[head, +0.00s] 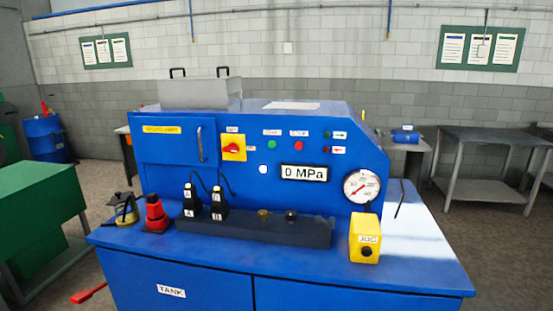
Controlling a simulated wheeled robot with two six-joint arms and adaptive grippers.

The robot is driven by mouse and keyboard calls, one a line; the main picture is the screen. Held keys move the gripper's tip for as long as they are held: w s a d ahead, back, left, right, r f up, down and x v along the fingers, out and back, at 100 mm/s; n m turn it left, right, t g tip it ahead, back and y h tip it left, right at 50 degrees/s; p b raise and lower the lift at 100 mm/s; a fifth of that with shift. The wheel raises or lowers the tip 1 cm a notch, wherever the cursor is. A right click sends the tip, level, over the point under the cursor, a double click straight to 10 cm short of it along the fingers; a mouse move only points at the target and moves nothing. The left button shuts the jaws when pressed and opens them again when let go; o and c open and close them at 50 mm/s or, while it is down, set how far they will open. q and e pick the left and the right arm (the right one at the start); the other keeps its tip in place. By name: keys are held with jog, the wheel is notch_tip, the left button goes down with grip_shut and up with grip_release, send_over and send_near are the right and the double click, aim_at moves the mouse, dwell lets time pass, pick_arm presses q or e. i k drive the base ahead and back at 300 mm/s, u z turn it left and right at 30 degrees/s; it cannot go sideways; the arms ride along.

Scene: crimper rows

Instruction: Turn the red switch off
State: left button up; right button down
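The red switch (233,148) is a red rotary knob on a square yellow plate on the front of the blue machine (330,205). Its red handle looks turned roughly sideways, but it is too small to read its marks. A small label sits just above the plate. Neither my left nor my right gripper shows in the head view.
The display (304,173) reads "0 MPa", with a round gauge (361,186) to its right. A green button (272,144) and a red button (298,145) are right of the switch. A yellow box (365,238) and a red-black bottle jack (156,213) stand on the ledge.

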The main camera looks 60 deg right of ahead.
aim_at(233, 147)
jog(key=k, duration=0.4)
jog(key=z, duration=2.3)
jog(key=i, duration=0.2)
jog(key=u, duration=0.2)
